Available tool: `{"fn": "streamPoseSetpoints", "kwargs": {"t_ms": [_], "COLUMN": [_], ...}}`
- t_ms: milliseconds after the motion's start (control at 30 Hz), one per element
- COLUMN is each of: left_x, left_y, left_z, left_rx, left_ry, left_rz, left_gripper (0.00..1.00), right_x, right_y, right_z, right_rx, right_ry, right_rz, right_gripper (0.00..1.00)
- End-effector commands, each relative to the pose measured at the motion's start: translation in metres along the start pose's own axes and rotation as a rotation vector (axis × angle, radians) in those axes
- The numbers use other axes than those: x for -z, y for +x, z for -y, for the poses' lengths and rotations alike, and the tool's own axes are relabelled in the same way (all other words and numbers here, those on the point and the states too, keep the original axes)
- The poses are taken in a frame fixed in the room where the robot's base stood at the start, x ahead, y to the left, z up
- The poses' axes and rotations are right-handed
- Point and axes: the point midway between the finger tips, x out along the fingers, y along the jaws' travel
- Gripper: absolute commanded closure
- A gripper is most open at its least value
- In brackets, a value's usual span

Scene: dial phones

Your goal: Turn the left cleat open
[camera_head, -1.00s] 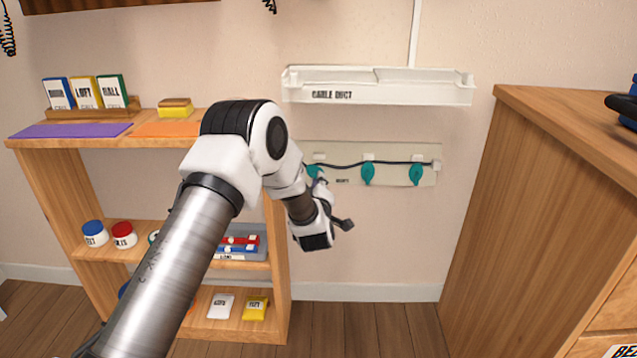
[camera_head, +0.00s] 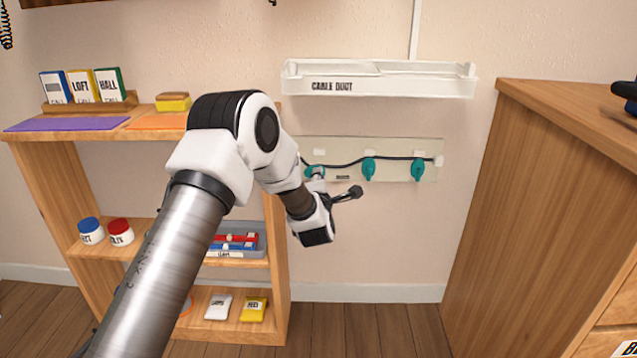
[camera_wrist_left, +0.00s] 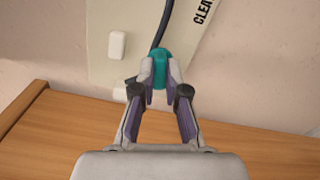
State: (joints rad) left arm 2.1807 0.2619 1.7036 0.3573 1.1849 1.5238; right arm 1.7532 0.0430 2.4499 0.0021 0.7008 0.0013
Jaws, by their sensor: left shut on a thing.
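The left cleat (camera_head: 308,171) is a teal lever at the left end of a pale board on the wall, partly hidden by my left gripper in the head view. In the left wrist view the teal cleat (camera_wrist_left: 160,62) sits between the fingertips. My left gripper (camera_wrist_left: 160,80) is shut on it, one finger on each side. A black cable runs along the board past the cleats. My right gripper is not in view.
Two more teal cleats, the middle one (camera_head: 368,169) and the right one (camera_head: 417,169), hang on the same board. A white cable duct (camera_head: 380,88) is above it. A wooden shelf (camera_head: 283,290) stands at left, a wooden cabinet (camera_head: 540,200) at right. Floor between them is clear.

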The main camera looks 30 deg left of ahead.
Motion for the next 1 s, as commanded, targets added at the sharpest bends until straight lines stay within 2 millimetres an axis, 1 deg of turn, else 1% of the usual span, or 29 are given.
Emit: {"fn": "streamPoseSetpoints", "kwargs": {"t_ms": [33, 100, 400, 600, 967, 1000], "left_x": [0.001, 0.001, 0.001, 0.0, 0.0, 0.0], "left_y": [0.0, 0.0, 0.0, 0.0, 0.0, 0.0], "left_z": [0.003, 0.003, 0.002, 0.002, 0.001, 0.001], "left_rx": [0.001, 0.001, 0.002, 0.003, 0.003, 0.003], "left_ry": [-0.033, -0.082, -0.222, -0.253, -0.256, -0.256], "left_rz": [0.0, 0.0, 0.0, -0.001, -0.001, -0.001], "left_gripper": [1.0, 1.0, 1.0, 1.0, 1.0, 0.77], "right_x": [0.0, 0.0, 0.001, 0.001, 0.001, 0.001], "right_y": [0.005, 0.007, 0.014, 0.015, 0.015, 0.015], "right_z": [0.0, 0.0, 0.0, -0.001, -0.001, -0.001], "right_rx": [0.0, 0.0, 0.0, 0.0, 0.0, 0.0], "right_ry": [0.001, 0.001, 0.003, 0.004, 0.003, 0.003], "right_rz": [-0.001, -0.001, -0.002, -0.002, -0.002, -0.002], "right_gripper": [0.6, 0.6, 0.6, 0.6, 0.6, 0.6]}}
